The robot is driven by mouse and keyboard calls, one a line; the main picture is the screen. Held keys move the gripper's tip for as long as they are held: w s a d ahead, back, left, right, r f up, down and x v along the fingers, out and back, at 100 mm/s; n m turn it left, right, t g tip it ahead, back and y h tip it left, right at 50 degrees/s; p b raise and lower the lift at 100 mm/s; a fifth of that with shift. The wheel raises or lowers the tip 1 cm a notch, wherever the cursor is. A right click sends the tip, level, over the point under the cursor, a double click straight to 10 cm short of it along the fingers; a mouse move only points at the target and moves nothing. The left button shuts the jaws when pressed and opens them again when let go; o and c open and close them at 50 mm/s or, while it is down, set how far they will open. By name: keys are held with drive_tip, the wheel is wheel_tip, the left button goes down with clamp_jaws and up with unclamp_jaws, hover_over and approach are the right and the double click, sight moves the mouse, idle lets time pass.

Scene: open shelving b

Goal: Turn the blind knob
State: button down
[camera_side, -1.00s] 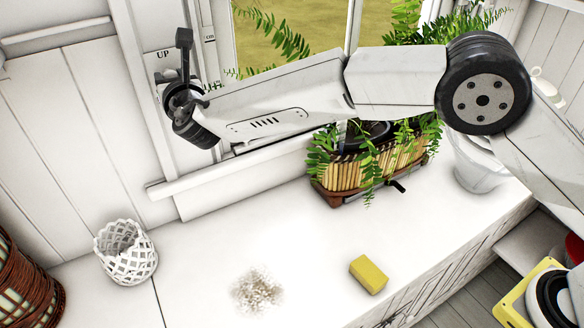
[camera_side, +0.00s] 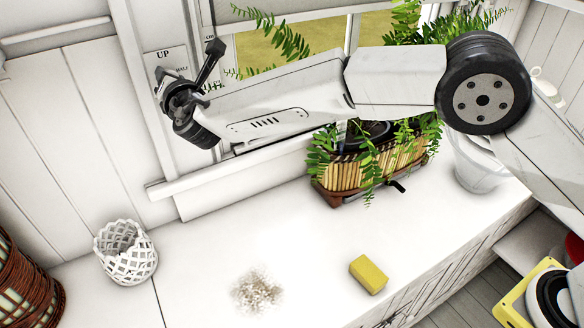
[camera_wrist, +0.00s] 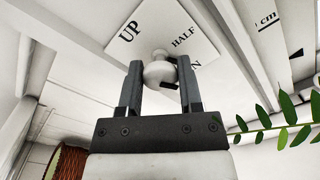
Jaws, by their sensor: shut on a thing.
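The blind knob (camera_wrist: 158,72) is white and round, on a white plate (camera_wrist: 180,35) with the words UP and HALF and a third word mostly hidden. My gripper (camera_wrist: 159,66) is shut on the knob, one dark finger on each side of it. In the side view my gripper (camera_side: 186,88) is at the wall left of the window, below the UP label (camera_side: 163,58). The knob itself is hidden there. The white blind (camera_side: 285,14) covers the upper part of the window.
A fern in a wooden planter (camera_side: 345,175) stands under my arm. A white lattice basket (camera_side: 125,262), a yellow sponge (camera_side: 368,274) and a speckled patch (camera_side: 257,290) are on the white counter. Fern fronds (camera_wrist: 285,125) reach in from the right of the wrist view.

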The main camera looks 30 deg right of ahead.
drive_tip(key=m, duration=0.5)
idle(0.5)
drive_tip(key=shift+c, duration=1.3)
unclamp_jaws()
drive_tip(key=shift+s, duration=0.1)
drive_tip(key=s, duration=0.7)
drive_tip(key=shift+s, duration=0.3)
